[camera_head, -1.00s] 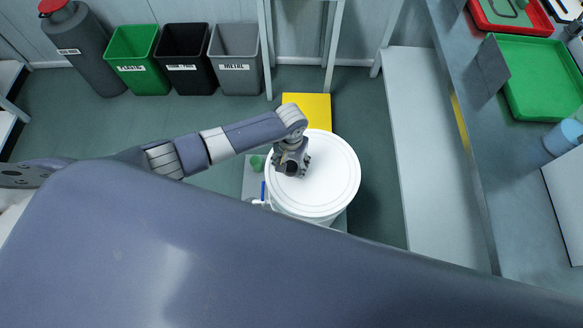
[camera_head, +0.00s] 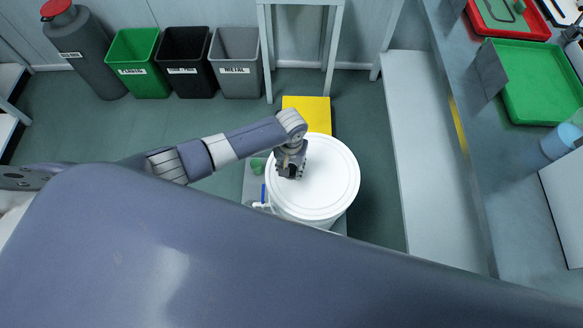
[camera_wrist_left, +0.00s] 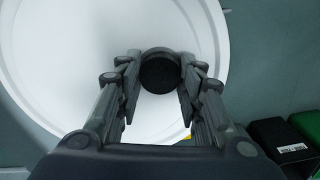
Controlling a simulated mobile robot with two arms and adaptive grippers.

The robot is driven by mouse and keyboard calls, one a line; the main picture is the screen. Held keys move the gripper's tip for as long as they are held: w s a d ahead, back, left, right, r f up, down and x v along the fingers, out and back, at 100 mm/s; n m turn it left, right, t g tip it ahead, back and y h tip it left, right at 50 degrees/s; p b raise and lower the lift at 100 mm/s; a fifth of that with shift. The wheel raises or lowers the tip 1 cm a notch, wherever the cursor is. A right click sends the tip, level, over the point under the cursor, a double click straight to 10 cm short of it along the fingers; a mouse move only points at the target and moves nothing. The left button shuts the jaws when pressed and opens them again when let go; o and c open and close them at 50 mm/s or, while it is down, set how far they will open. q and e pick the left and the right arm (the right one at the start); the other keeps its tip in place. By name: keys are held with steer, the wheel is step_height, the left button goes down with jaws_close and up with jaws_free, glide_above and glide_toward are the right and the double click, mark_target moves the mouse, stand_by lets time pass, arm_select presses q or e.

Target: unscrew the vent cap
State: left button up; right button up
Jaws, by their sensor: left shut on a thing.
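My left gripper (camera_head: 290,174) is over the left part of the lid and hides the cap in the head view. In the left wrist view the dark round vent cap (camera_wrist_left: 160,74) sits on the white lid (camera_wrist_left: 60,60), near its edge. The fingers of my left gripper (camera_wrist_left: 159,82) are on both sides of the cap and shut on it. My right gripper is not in view.
Green, black and grey bins (camera_head: 236,62) stand at the back. A bench (camera_head: 425,150) runs along the right.

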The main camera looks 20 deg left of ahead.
arm_select(q)
steer(key=shift+r+n+p, duration=0.1)
steer(key=shift+n+p, duration=0.5)
steer(key=shift+n, duration=0.6)
steer(key=shift+n+p, duration=0.4)
steer(key=shift+p, duration=0.15)
steer(key=shift+n+p, duration=0.6)
steer(key=shift+n, duration=0.7)
